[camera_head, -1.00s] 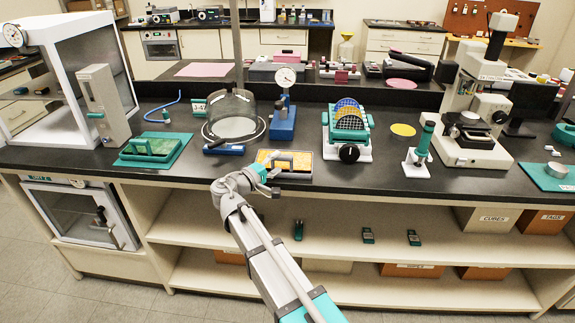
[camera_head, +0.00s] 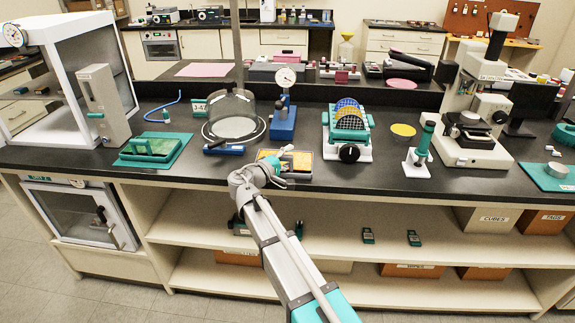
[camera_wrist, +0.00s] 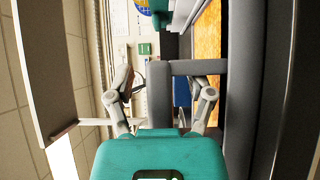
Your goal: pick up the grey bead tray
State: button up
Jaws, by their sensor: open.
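The grey bead tray (camera_head: 303,176) sits at the front edge of the black bench in the head view, filled with an orange-yellow layer and partly hidden behind my arm. In the wrist view its grey wall (camera_wrist: 240,70) runs down the right side, with the orange fill beside it. Its grey handle (camera_wrist: 159,98) stands out from the tray and appears between my fingers. My gripper (camera_wrist: 164,88) is open, one finger on each side of the handle's bar. It also shows in the head view (camera_head: 284,168), just in front of the tray. Contact cannot be told.
A blue-based dial gauge (camera_head: 283,123) stands behind the tray. A glass bell jar (camera_head: 233,117) is to the left, and a wafer rack (camera_head: 348,133) is to the right. A green tray (camera_head: 153,150) lies farther left. Open shelves are below the bench edge.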

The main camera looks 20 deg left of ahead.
grip_shut()
dwell(0.4)
jog(key=shift+r, duration=0.1)
dwell(0.3)
notch_tip(320, 180, up, 3)
jog(key=p, duration=0.2)
jog(key=shift+f+p, duration=0.2)
jog(key=shift+p, duration=0.2)
jog(key=s+r+p, duration=1)
jog(key=s, duration=0.4)
jog(key=shift+a, duration=0.4)
jog(key=shift+r, duration=0.1)
